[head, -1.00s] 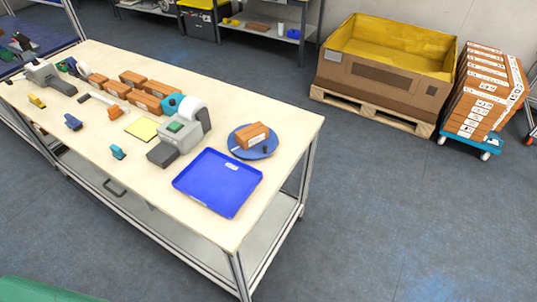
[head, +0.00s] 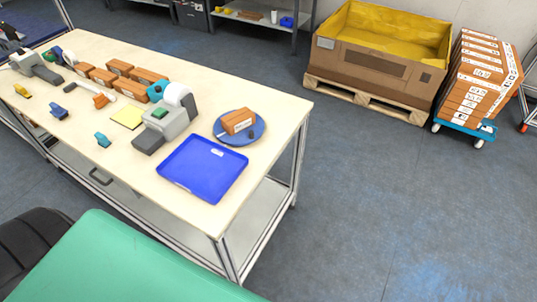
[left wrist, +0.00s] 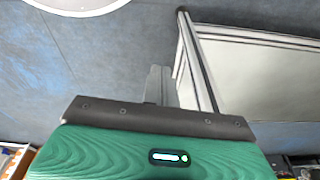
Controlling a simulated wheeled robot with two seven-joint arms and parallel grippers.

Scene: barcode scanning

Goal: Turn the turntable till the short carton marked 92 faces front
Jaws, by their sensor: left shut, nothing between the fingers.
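The blue round turntable (head: 256,135) sits on the table near its right end, behind the blue tray. A short brown carton (head: 238,121) lies on it, with a white label on its front-right side. The label is too small to read, so I cannot tell whether it is marked 92. A small dark knob (head: 251,134) shows on the turntable near the carton. My left gripper (left wrist: 160,72) shows in the left wrist view, shut and empty, over the floor beside the table frame, away from the turntable. My right gripper is in neither view.
The blue tray (head: 203,168) and a grey scale-like device (head: 167,128) stand beside the turntable. Several brown cartons (head: 120,67) are further left on the table. A large box on a pallet (head: 378,52) and a loaded trolley (head: 463,128) stand on the floor behind.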

